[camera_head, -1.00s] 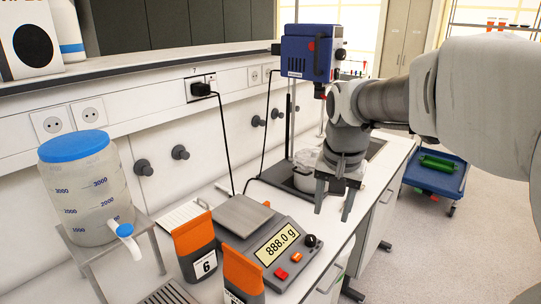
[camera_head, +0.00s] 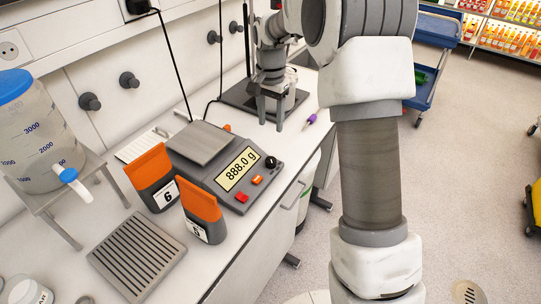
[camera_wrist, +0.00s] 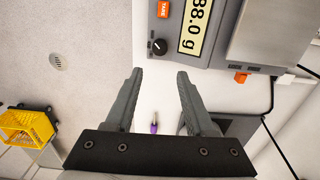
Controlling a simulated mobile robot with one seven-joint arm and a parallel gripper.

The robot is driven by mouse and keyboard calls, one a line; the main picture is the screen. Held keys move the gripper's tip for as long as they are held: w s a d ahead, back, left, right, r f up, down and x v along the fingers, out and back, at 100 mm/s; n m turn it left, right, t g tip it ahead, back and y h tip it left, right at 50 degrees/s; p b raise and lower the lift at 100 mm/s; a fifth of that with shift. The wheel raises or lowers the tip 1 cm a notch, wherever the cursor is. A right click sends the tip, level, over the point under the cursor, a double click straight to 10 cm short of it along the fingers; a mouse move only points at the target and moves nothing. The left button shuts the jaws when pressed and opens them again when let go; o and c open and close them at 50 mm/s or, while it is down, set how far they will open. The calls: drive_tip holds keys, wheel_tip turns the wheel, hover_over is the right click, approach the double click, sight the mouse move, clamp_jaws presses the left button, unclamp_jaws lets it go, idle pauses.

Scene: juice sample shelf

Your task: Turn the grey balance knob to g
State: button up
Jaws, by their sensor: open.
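The balance (camera_head: 222,165) stands on the bench, with a grey weighing plate and a display reading 888.0 g. Its knob (camera_head: 271,162) is a small dark dial with a light mark, right of the display. In the wrist view the knob (camera_wrist: 158,47) lies beyond the fingertips, close to the left finger's tip. My gripper (camera_head: 270,122) is open and empty, above the bench behind the balance's right end. The wrist view shows its two fingers (camera_wrist: 159,72) spread apart with nothing between them. The letters around the knob are too small to read.
Two orange-topped bags marked 6 (camera_head: 151,180) stand left of and in front of the balance. A blue-lidded container (camera_head: 35,135) with a tap is on a stand at left. A slotted tray (camera_head: 137,256) lies in front. A purple-ended item (camera_head: 310,121) lies right of my gripper.

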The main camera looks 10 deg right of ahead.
sight(271, 159)
wheel_tip(271, 159, down, 14)
drive_tip(key=shift+f, duration=0.15)
idle(0.3)
clamp_jaws()
